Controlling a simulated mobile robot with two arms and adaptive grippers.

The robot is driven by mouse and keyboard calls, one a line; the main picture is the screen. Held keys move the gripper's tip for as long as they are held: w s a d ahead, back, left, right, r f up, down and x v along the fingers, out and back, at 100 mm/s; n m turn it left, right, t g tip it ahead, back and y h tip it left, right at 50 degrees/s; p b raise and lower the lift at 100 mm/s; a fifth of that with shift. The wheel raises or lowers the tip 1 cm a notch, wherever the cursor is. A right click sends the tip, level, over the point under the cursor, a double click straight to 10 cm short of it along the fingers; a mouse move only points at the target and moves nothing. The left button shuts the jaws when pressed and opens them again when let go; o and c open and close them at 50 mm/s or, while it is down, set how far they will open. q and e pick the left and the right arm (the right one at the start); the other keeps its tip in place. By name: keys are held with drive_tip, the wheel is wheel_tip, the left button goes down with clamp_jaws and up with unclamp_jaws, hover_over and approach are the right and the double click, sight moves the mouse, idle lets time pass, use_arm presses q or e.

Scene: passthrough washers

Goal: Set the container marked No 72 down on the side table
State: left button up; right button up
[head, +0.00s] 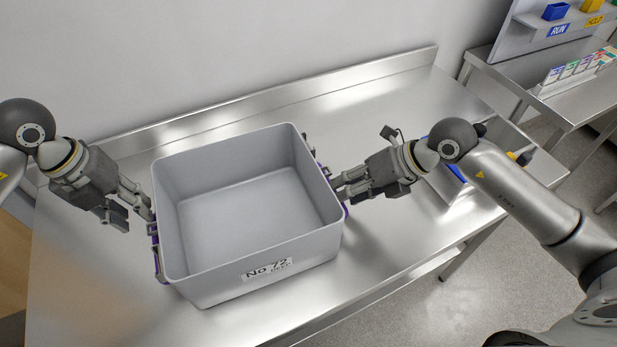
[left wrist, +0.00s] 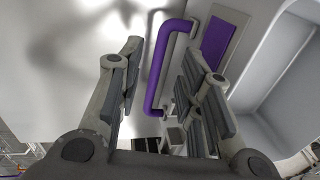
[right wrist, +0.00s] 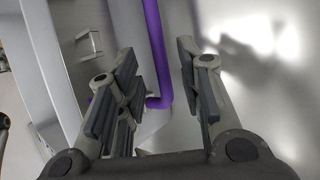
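The grey open container (head: 262,290) with the "No 72" label (head: 267,269) on its front stands upright and empty, apparently resting on the steel table (head: 375,125). My left gripper (head: 150,213) is at its left side; in the left wrist view, its open fingers stand on either side of the purple handle (left wrist: 158,72), with gaps to it. My right gripper (head: 340,190) is at its right side; in the right wrist view, its fingers are open with the other purple handle (right wrist: 156,50) between them. The container's underside is hidden.
A raised steel edge (head: 270,95) and wall close off the back. Partly behind my right arm, an object with blue parts (head: 457,172) sits at the table's right end. Another steel table (head: 577,97) with a board, small bins and coloured cards stands at upper right, across a floor gap.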

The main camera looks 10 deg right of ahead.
drive_tip(key=v, duration=0.9)
drive_tip(key=shift+r, duration=0.15)
